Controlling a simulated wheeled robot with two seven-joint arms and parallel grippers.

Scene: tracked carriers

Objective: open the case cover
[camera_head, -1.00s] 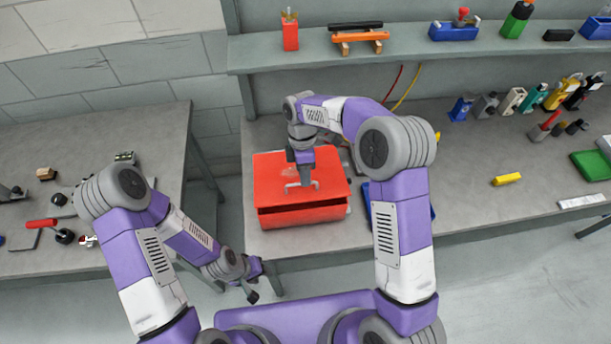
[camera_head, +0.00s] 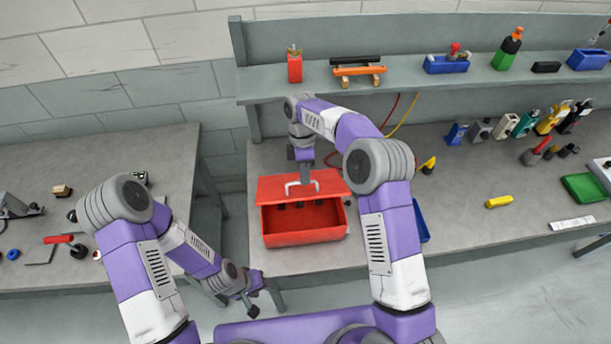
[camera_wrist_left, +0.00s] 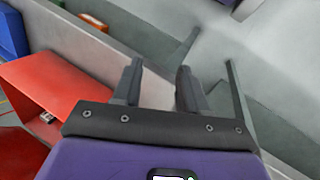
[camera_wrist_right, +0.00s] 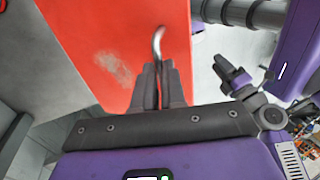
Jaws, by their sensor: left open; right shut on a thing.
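The red case (camera_head: 305,226) stands on the bench in the head view, with its front part open and dark round shapes showing inside. Its red cover (camera_head: 269,188) is tilted up toward the back. My right gripper (camera_head: 302,186) is shut on the cover's pale handle (camera_head: 291,187); in the right wrist view the fingers (camera_wrist_right: 160,88) close on the metal handle (camera_wrist_right: 157,42) beside the red cover (camera_wrist_right: 95,45), which has a pale worn patch. My left gripper (camera_head: 250,297) is open and empty, low in front of the bench. The red case also shows in the left wrist view (camera_wrist_left: 60,85).
A blue tray (camera_head: 421,222) lies right of the case, partly behind my right arm. A yellow block (camera_head: 499,201) and a green tray (camera_head: 585,187) lie further right. A shelf (camera_head: 400,80) with several items runs above the bench. Another bench (camera_head: 100,165) stands at left.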

